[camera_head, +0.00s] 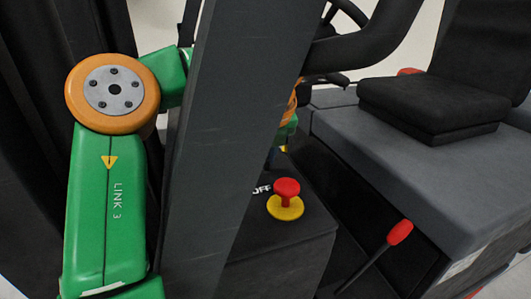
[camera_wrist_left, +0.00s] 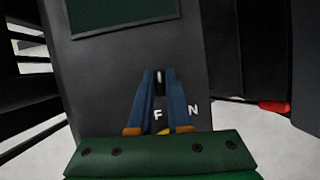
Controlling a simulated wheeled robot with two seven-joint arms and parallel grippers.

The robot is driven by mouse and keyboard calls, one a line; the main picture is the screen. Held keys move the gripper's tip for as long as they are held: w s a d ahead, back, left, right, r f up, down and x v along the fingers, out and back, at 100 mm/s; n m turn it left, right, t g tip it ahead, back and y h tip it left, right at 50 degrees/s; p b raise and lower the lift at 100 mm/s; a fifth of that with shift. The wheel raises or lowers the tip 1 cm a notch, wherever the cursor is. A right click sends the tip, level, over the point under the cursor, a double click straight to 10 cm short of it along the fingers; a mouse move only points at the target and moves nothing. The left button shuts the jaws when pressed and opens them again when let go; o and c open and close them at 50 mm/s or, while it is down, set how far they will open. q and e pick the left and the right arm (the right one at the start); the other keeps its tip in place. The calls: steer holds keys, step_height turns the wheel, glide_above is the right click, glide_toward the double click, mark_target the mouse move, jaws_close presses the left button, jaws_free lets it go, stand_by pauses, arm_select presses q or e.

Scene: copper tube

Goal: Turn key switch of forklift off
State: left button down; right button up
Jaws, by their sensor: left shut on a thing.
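My left gripper (camera_wrist_left: 158,76) shows in the left wrist view with its two blue fingers close together. They are shut on a small dark piece with a pale spot, which appears to be the key switch (camera_wrist_left: 158,82); the fingers hide most of it. My right gripper is in neither view.
In the head view a red knob on a yellow disc (camera_head: 286,207) stands on the console beside the word OFF. The dark pillar (camera_head: 215,150) crosses the view. A red-tipped lever (camera_head: 399,232) and the black seat (camera_head: 435,105) are at the right.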

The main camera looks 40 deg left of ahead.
arm_select(q)
steer(key=shift+n, duration=0.6)
steer(key=c, duration=0.9)
jaws_free()
steer(key=shift+d, duration=0.1)
steer(key=shift+o, duration=0.2)
steer(key=shift+d, duration=0.1)
steer(key=shift+r, duration=0.1)
steer(key=p+v, duration=0.1)
steer(key=v, duration=0.6)
